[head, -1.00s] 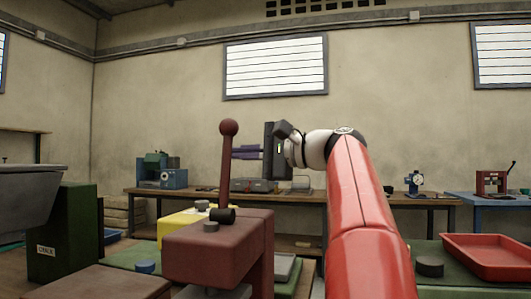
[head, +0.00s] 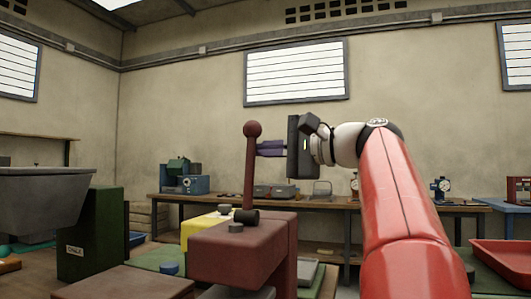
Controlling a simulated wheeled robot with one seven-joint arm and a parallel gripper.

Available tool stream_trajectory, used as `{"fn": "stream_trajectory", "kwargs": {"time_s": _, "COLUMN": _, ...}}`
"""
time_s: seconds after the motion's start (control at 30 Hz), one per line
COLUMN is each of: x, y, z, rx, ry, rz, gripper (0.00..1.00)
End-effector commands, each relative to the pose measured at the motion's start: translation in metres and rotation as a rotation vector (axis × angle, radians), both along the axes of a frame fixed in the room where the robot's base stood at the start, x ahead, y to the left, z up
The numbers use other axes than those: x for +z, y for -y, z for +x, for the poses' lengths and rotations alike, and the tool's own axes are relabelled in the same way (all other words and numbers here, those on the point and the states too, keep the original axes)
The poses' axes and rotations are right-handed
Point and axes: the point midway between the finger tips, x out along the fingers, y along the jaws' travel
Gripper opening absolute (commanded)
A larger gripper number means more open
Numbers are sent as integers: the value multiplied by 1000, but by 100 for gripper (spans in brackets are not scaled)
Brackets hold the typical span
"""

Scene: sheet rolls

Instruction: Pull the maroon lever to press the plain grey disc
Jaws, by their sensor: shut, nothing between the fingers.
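The maroon lever (head: 249,175) stands nearly upright with a round knob on top, rising from the maroon press block (head: 235,250). A dark cylinder (head: 246,216) is at its foot. A small grey disc (head: 235,227) sits on top of the block, and another grey piece (head: 225,208) shows behind it; I cannot tell whether either is the plain grey disc. My gripper (head: 260,148) comes from the right, its purple fingers shut and empty, level with the shaft just below the knob. The fingertips meet the lever's right side in the picture; actual touching is unclear.
A yellow block (head: 200,225) and a blue disc (head: 169,268) lie left of the press on a green surface. A dark green cabinet (head: 90,235) stands farther left. A red tray (head: 500,258) is at right. A workbench (head: 320,200) with instruments runs along the back wall.

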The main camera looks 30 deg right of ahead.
Motion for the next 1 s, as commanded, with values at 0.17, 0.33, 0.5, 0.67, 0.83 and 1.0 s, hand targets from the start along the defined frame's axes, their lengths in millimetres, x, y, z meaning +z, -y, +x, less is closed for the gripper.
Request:
{"fn": "stream_trajectory", "kwargs": {"time_s": 0.17, "x": 1, "y": -3, "z": -3, "rx": 1, "ry": 18, "rz": -18, "gripper": 0}}
{"fn": "stream_trajectory", "kwargs": {"time_s": 0.33, "x": 2, "y": -7, "z": -7, "rx": 1, "ry": 50, "rz": -50, "gripper": 0}}
{"fn": "stream_trajectory", "kwargs": {"time_s": 0.5, "x": 2, "y": -16, "z": -15, "rx": 3, "ry": 114, "rz": -113, "gripper": 0}}
{"fn": "stream_trajectory", "kwargs": {"time_s": 0.67, "x": 2, "y": -29, "z": -28, "rx": 4, "ry": 212, "rz": -211, "gripper": 0}}
{"fn": "stream_trajectory", "kwargs": {"time_s": 0.83, "x": -1, "y": -44, "z": -43, "rx": 5, "ry": 326, "rz": -327, "gripper": 0}}
{"fn": "stream_trajectory", "kwargs": {"time_s": 1.0, "x": -7, "y": -58, "z": -57, "rx": 5, "ry": 441, "rz": -440, "gripper": 0}}
